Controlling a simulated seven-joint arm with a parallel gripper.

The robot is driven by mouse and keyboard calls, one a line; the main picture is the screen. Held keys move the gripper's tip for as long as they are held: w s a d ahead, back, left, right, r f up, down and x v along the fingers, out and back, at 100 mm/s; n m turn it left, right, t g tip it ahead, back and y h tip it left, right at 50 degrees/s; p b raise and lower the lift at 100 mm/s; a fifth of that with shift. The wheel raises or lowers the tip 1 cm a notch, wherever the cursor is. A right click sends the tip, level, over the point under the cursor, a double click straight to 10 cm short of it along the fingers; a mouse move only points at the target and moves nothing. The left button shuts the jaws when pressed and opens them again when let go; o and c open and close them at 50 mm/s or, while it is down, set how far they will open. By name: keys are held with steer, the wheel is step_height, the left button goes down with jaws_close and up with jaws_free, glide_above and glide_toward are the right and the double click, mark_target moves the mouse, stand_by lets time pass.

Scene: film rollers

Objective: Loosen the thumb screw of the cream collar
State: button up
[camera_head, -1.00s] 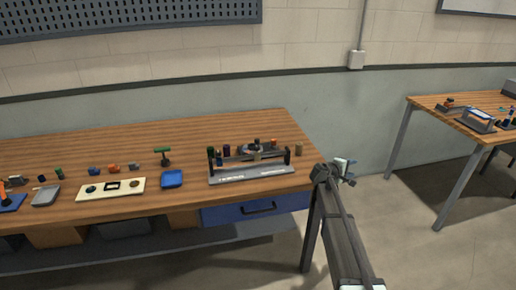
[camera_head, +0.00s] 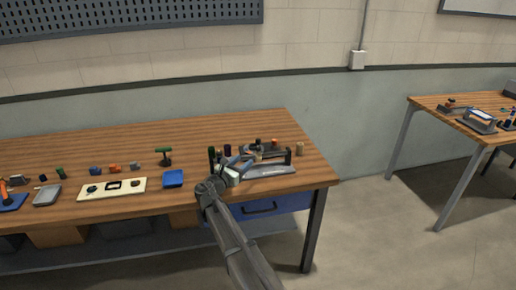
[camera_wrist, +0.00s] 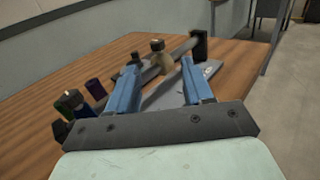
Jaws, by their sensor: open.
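The bar runs between dark end posts on a grey stand (camera_head: 266,171). My gripper (camera_wrist: 160,64) is open, its two blue fingers pointing forward toward the stand. The collar is too small to make out there.
Several dark cylinders, one purple (camera_wrist: 95,88), stand just left of the stand. A tan cylinder (camera_head: 300,149) is at its right. A blue tray (camera_head: 173,178) and a cream board (camera_head: 112,188) lie farther left. The wooden bench (camera_head: 130,145) is clear at the back.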

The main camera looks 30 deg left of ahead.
mark_target(257, 148)
steer(key=shift+n, duration=0.3)
steer(key=w, duration=1.3)
steer(key=shift+a, duration=0.25)
steer(key=c, duration=0.9)
